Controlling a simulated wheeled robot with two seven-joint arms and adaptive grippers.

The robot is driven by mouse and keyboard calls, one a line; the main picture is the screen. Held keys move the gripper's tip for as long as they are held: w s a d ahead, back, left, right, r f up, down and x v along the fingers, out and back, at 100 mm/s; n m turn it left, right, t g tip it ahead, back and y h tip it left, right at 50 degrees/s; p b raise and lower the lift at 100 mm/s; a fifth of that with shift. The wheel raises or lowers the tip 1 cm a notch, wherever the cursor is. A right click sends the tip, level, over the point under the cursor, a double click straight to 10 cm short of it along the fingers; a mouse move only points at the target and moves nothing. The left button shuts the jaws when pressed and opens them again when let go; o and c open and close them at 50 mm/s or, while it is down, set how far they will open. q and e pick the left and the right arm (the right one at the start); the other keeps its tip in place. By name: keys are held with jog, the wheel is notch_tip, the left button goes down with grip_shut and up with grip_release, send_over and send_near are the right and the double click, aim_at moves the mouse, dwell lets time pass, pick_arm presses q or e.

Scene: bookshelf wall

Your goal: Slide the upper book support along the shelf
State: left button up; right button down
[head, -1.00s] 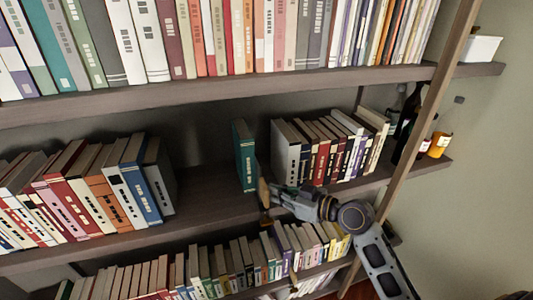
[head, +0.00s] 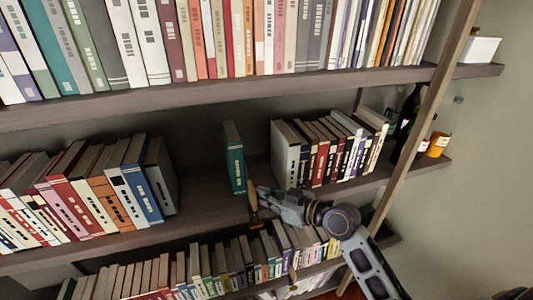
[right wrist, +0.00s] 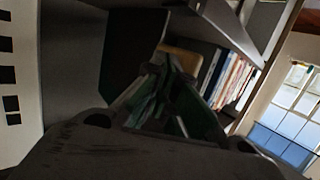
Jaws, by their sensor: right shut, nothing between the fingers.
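The upper book support (head: 253,203), a narrow wooden piece, stands near the front edge of the middle shelf (head: 205,210). A teal book (head: 234,160) stands alone just left of it, leaning slightly. My right gripper (head: 262,193) reaches in from the right, shut and empty, with its fingertips close against the right side of the support. I cannot tell whether they touch. In the right wrist view the shut fingers (right wrist: 167,82) are dark, with a tan piece (right wrist: 182,58) beyond them that looks like the support. My left gripper is not in view.
A leaning row of books (head: 85,195) is at left; bare shelf separates it from the teal book. Another row (head: 330,150) stands right, behind my gripper. Bottles (head: 406,125) and an orange jar (head: 437,145) sit at the far right. The upper shelf (head: 240,88) overhangs.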

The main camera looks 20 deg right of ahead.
aim_at(253, 202)
jog(key=shift+a, duration=0.4)
jog(key=shift+a+p, duration=0.75)
jog(key=shift+a, duration=2.7)
jog(key=a, duration=0.6)
jog(key=shift+a, duration=0.5)
dwell(0.5)
